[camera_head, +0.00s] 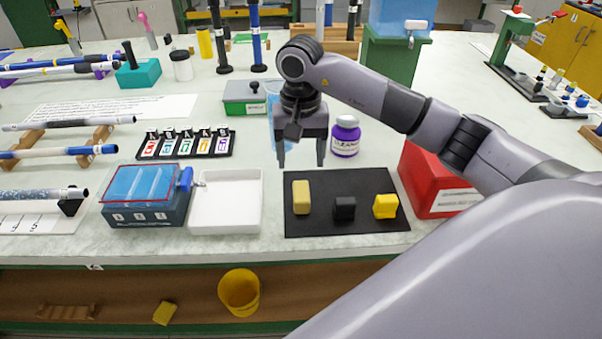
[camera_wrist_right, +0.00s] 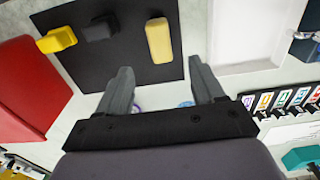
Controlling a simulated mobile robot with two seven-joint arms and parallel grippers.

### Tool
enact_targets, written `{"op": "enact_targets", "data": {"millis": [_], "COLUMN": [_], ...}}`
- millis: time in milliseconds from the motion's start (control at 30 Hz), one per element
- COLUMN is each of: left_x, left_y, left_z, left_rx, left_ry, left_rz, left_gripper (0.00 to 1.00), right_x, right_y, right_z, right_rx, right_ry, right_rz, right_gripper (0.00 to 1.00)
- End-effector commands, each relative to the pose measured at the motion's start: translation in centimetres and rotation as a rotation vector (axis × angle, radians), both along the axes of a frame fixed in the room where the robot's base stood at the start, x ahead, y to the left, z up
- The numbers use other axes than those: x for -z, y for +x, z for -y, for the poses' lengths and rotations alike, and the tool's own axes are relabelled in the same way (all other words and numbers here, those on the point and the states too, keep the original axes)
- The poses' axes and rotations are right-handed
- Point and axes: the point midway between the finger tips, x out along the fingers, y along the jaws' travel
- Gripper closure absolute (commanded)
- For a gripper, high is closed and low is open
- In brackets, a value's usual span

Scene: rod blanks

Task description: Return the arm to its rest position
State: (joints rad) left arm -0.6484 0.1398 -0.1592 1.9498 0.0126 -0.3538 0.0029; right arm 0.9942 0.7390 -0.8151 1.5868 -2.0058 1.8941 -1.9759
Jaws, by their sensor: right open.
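My right gripper (camera_head: 301,160) is open and empty in the head view. It hangs above the bench, behind the black mat (camera_head: 348,225), fingers pointing down. Its two spread fingers also show in the right wrist view (camera_wrist_right: 162,88), with nothing between them. On the mat lie a pale yellow block (camera_head: 301,197), a black block (camera_head: 344,208) and a bright yellow block (camera_head: 385,206). My right arm (camera_head: 380,100) reaches in from the right. My left gripper does not show in either view.
A purple-labelled jar (camera_head: 345,137) stands close to the right of the gripper. A red box (camera_head: 430,180) is right of the mat, under my arm. A white tray (camera_head: 227,201) and a blue-lidded box (camera_head: 146,195) are to the left. Rods (camera_head: 60,124) lie on supports further left.

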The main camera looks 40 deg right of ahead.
Motion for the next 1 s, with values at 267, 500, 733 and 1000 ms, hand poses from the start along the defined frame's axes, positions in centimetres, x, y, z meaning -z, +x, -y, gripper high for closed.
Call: {"op": "enact_targets", "data": {"millis": [267,500,733,1000], "left_x": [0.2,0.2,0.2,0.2], "left_y": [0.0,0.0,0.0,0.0], "left_z": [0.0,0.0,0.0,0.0], "left_rx": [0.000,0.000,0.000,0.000], "left_ry": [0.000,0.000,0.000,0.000], "left_rz": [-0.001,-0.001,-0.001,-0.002], "left_gripper": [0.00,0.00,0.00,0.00], "right_x": [-1.5,-1.5,-1.4,0.7], "right_y": [0.0,0.0,0.0,-0.5], "right_z": [0.0,0.0,0.0,-7.6], "right_rx": [0.000,0.000,0.000,0.034], "right_ry": [0.000,0.000,0.002,0.295], "right_rz": [-0.001,-0.001,-0.001,0.033], "right_gripper": [0.32,0.32,0.32,0.32]}}
